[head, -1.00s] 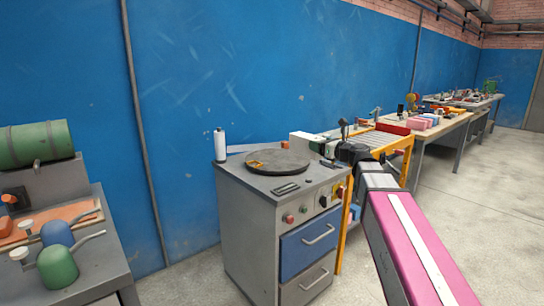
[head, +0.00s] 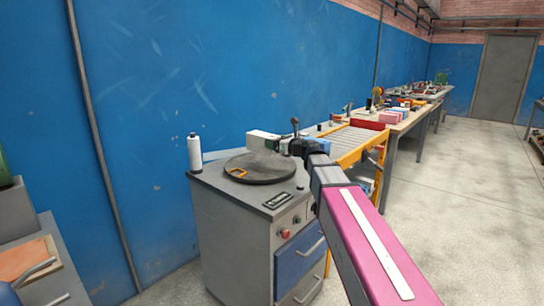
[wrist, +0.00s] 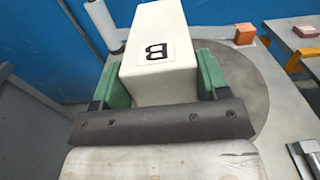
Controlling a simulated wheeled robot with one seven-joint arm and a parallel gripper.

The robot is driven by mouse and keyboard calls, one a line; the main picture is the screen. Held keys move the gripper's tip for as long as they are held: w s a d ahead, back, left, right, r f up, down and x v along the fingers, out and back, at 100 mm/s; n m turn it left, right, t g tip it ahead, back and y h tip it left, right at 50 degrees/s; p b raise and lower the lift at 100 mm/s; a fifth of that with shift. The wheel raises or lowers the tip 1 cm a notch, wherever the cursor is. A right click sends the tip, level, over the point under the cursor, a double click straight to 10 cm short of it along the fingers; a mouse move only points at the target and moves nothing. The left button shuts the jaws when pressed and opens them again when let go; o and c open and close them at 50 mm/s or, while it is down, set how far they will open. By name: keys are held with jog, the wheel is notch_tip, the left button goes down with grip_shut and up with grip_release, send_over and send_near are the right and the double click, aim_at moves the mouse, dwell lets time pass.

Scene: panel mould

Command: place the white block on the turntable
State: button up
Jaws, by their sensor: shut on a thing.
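In the head view the white block (head: 262,140) shows above the back of the turntable (head: 262,170), a dark round disc on top of a grey cabinet. In the wrist view the turntable (wrist: 256,90) lies below and behind the block. I cannot tell whether the block touches it. My gripper in the head view (head: 284,145) is small and partly hidden by my arm.
A yellow-orange piece (head: 237,173) lies on the turntable's left part. A white bottle (head: 194,153) stands at the cabinet's left corner. A roller conveyor with an orange frame (head: 352,140) is behind my arm. Workbenches with several items (head: 400,118) line the blue wall.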

jog(key=shift+w+a+f, duration=0.1)
jog(key=shift+w+f, duration=0.95)
jog(key=shift+f, duration=0.25)
jog(key=shift+w+a+f, duration=0.1)
jog(key=shift+w+f, duration=0.95)
jog(key=shift+f, duration=0.2)
jog(key=shift+w+a+f, duration=0.1)
jog(key=shift+w+f, duration=0.95)
jog(key=shift+f, duration=0.25)
jog(key=shift+f, duration=0.1)
jog(key=o, duration=1.3)
jog(key=shift+d, duration=0.1)
jog(key=v, duration=1.2)
